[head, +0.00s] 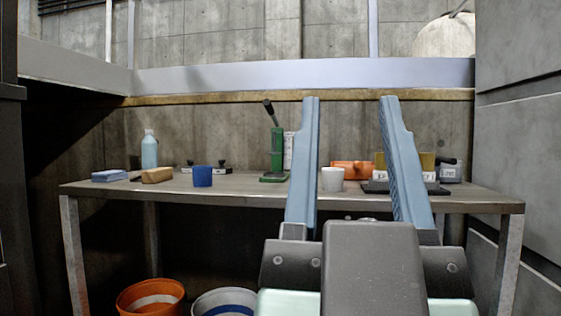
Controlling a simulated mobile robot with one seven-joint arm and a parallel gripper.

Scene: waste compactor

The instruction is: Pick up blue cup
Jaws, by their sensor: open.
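My gripper (350,98) is in the foreground right of centre, with two long light-blue fingers spread wide apart and pointing up in the picture. It is open. It appears well to the right of the blue cup and nearer to the camera. A white cup (332,179) shows between the fingers, farther back on the table, and I see no contact with it.
A green lever tool (276,150) stands right of the blue cup. Orange (150,298) and white-blue (224,303) buckets stand below. A concrete wall (517,150) bounds the right.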

